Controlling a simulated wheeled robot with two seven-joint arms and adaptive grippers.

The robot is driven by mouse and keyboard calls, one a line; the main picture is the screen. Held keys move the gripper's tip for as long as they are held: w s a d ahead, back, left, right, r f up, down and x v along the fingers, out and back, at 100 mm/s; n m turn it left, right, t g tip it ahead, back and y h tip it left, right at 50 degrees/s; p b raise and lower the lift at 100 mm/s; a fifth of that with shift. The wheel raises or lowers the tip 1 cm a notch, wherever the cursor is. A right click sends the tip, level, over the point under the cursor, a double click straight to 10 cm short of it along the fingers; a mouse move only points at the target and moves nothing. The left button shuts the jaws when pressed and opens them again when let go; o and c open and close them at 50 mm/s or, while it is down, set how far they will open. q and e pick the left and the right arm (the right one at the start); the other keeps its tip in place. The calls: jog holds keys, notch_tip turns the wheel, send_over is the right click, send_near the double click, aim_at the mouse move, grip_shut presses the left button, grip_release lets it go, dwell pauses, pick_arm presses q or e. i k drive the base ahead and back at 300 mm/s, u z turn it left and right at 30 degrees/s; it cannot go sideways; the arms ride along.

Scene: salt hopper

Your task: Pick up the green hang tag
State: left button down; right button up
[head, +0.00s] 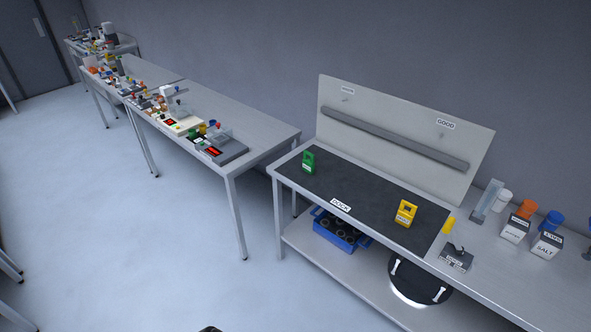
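The green hang tag (309,162) stands near the left end of the dark mat (350,191) on the bench at the right, toward the back board. It looks upright, with a pale label low on its front. Nothing touches it. Neither of my grippers can be made out in the head view; only a small dark shape shows at the bottom edge, and I cannot tell what it is.
A yellow tag (406,212) stands on the mat's right part. A back board (394,140) with a ledge rises behind. A salt box (546,245) and cups stand at right. A blue crate (341,231) sits on the lower shelf. The floor in front is clear.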

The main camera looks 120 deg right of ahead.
aim_at(308, 165)
jog(key=i, duration=0.15)
jog(key=z, duration=3.35)
